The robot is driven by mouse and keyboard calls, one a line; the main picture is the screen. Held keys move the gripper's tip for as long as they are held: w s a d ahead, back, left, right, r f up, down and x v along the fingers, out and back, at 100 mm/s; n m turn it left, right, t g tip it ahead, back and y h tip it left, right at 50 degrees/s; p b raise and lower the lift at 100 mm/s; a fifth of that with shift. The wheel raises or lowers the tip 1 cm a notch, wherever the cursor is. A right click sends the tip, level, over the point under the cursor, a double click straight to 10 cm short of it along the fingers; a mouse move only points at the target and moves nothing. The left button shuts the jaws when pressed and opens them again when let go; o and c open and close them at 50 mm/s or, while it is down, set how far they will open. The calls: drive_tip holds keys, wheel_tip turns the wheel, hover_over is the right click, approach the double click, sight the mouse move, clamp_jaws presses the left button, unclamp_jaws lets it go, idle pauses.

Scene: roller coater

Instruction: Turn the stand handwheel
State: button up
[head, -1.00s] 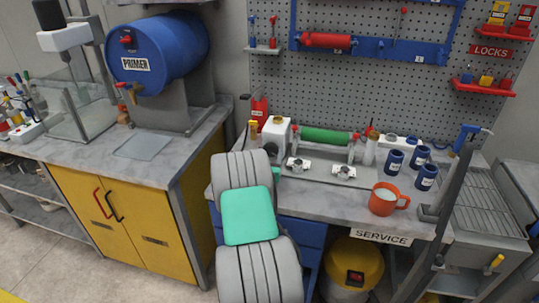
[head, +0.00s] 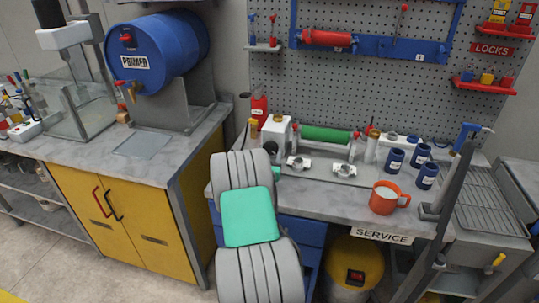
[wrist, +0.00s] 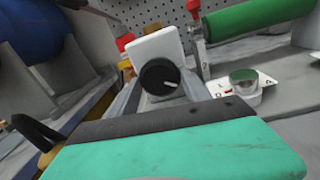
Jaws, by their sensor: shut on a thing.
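The stand handwheel (wrist: 153,72) is a round black knob with a pale mark on its face, on the front of a white block (wrist: 158,44). In the wrist view my gripper (wrist: 160,82) has one grey finger on each side of it and is shut on it. In the head view the white block (head: 276,131) stands at the left end of the green roller (head: 325,134), and the dark knob (head: 270,147) shows just beyond my arm. My gripper is mostly hidden behind my arm there.
Two small white fittings (head: 344,170) sit on the bench in front of the roller. An orange mug (head: 383,203) and several blue jars (head: 426,176) stand to the right. A blue primer drum (head: 160,50) is on the left counter. A yellow bin (head: 355,265) stands below.

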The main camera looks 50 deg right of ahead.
drive_tip(key=m+b, duration=0.1)
drive_tip(key=m, duration=0.1)
drive_tip(key=m+b, duration=0.4)
drive_tip(key=shift+f, duration=0.35)
drive_tip(key=m+b, duration=0.4)
drive_tip(key=shift+r+h, duration=0.2)
drive_tip(key=shift+h, duration=0.2)
drive_tip(key=o, duration=1.4)
drive_tip(key=shift+r, duration=0.1)
drive_tip(key=shift+a, duration=0.15)
drive_tip(key=b+v, duration=0.1)
drive_tip(key=v, duration=0.6)
drive_tip(key=shift+s+a, duration=0.1)
drive_tip(key=shift+a, duration=0.2)
